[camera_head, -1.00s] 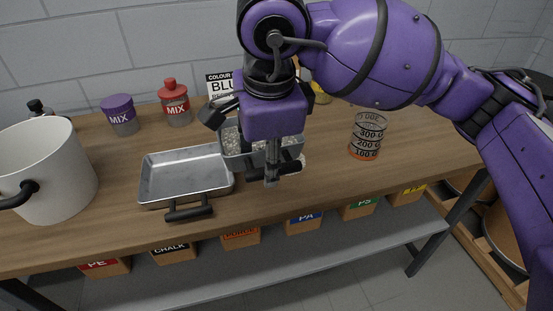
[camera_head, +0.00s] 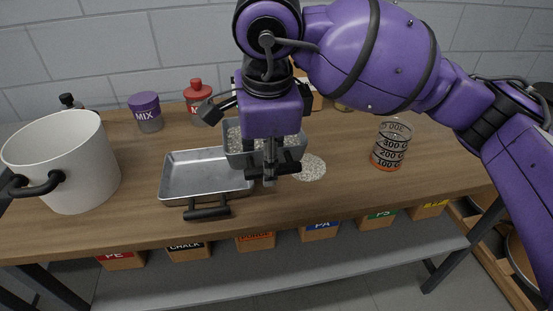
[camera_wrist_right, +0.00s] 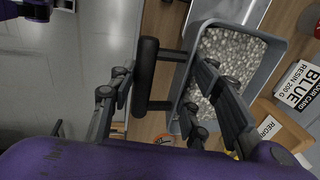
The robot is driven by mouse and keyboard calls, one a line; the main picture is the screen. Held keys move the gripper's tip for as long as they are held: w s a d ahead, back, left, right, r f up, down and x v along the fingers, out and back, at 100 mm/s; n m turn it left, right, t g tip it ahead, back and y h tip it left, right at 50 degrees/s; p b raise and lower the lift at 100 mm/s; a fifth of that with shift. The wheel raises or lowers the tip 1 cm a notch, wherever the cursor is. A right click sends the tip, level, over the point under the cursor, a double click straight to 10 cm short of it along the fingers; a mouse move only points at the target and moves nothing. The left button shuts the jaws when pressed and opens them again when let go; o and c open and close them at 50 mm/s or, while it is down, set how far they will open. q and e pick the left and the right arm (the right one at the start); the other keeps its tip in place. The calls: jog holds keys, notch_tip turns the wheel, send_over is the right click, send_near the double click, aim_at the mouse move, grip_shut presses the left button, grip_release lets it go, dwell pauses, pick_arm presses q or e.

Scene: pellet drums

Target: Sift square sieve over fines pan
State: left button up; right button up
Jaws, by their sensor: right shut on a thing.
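The square sieve (camera_head: 235,158) is a grey metal tray full of grey-white pellets; it also shows in the right wrist view (camera_wrist_right: 274,55). My right gripper (camera_head: 270,178) is shut on the sieve at its black handle side, and its fingers hide part of the front wall. The fines pan (camera_head: 178,190), a shallow metal tray with a black front handle, stands on the table just left of the sieve. The sieve's left end overlaps the pan's right end in the head view. The height between them is hard to tell. My left gripper is not seen.
A pellet patch (camera_head: 312,168) lies on the wooden table right of the gripper. A marked clear beaker (camera_head: 391,146) stands further right. A white pot (camera_head: 62,160) stands at the left. Purple-lidded (camera_head: 146,112) and red-lidded (camera_head: 198,103) jars stand behind. Labelled bins line the shelf below.

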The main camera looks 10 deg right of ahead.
jog(key=shift+w+a, duration=0.7)
jog(key=shift+a, duration=0.55)
jog(key=shift+w+a, duration=0.7)
jog(key=shift+a, duration=0.5)
jog(key=shift+w+a, duration=0.7)
jog(key=shift+a, duration=0.55)
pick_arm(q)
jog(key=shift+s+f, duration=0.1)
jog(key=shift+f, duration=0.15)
pick_arm(e)
jog(key=shift+r, duration=0.1)
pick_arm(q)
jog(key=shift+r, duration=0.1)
pick_arm(e)
jog(key=w+a, duration=0.1)
jog(key=a, duration=0.1)
jog(key=shift+w+a, duration=0.35)
jog(key=shift+a, duration=0.05)
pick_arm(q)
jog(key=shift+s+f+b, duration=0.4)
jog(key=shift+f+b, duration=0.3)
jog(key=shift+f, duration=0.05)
pick_arm(e)
jog(key=shift+f, duration=1.9)
